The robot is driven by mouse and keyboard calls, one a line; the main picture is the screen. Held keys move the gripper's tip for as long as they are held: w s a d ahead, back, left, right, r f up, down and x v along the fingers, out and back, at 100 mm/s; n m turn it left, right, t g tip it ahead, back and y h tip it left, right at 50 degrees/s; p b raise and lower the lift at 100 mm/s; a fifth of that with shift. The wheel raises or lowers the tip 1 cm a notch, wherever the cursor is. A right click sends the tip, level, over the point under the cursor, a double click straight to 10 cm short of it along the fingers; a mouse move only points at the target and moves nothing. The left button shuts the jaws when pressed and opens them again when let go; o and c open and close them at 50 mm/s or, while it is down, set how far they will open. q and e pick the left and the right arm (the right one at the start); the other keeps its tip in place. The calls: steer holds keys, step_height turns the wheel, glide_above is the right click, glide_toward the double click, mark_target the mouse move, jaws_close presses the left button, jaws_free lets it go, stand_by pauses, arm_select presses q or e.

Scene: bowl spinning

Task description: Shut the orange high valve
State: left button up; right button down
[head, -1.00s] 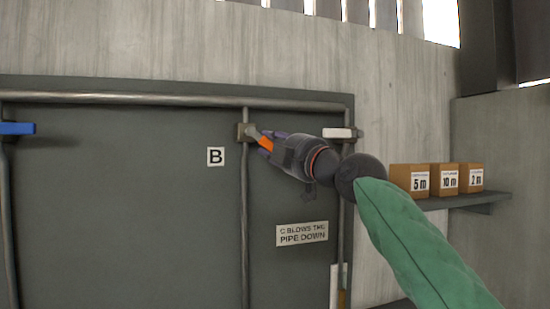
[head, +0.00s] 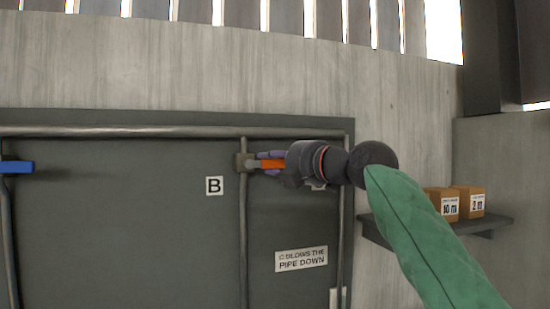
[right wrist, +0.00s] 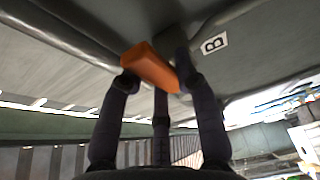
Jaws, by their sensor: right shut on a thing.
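The orange high valve handle (head: 273,164) sticks out to the right from a valve body (head: 243,162) on the middle vertical pipe, below the top pipe. It lies about level. My right gripper (head: 266,158) comes from the right and is shut on this handle, with a purplish finger showing above it. In the right wrist view the orange handle (right wrist: 150,67) sits between the dark fingertips (right wrist: 155,80). My left gripper is not in view.
A blue handle (head: 17,167) is at the far left. A sign B (head: 214,186) and a pipe sign (head: 301,259) are on the dark panel. My gripper mostly hides a white handle (head: 318,186). Boxes (head: 470,200) stand on a shelf (head: 490,224) at right.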

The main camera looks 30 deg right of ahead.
steer(key=shift+r, duration=0.1)
stand_by(0.3)
steer(key=c, duration=1.2)
jaws_free()
steer(key=o, duration=0.3)
steer(key=shift+w, duration=0.15)
steer(key=s, duration=0.4)
steer(key=s+d, duration=0.1)
steer(key=s, duration=0.3)
steer(key=s+d, duration=0.1)
steer(key=s, duration=0.3)
